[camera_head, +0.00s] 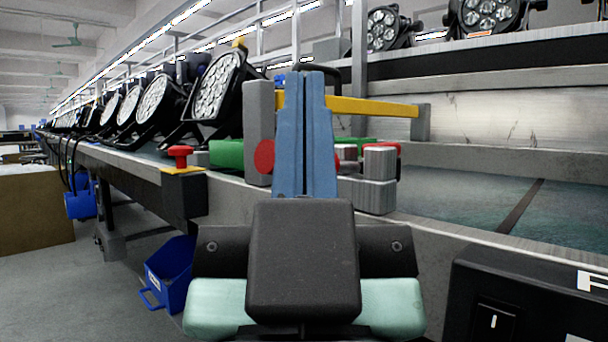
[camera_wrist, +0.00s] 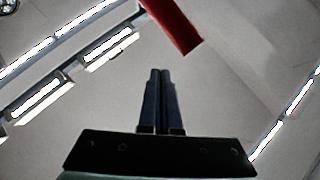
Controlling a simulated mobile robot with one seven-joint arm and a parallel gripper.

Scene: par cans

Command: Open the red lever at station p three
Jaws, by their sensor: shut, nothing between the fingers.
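My gripper (camera_head: 303,76) is shut and empty, its two blue fingers upright side by side in front of the fixture at the bench edge. It also shows in the wrist view (camera_wrist: 160,74), pointing at the ceiling. A red bar (camera_wrist: 172,22) enters from the top of the wrist view, its end above and right of my fingertips, apart from them in the picture. In the head view, a red disc (camera_head: 264,157) sits left of the fingers, on a grey post (camera_head: 259,120). Red parts also show right of the fingers, partly hidden. I cannot tell which red part is the lever.
A yellow bar (camera_head: 375,106) runs right from behind my fingers to a grey end post (camera_head: 421,122). Grey blocks (camera_head: 380,165) stand below it. A red button (camera_head: 180,153) and par cans (camera_head: 215,88) line the left bench. A black switch box (camera_head: 525,300) is front right.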

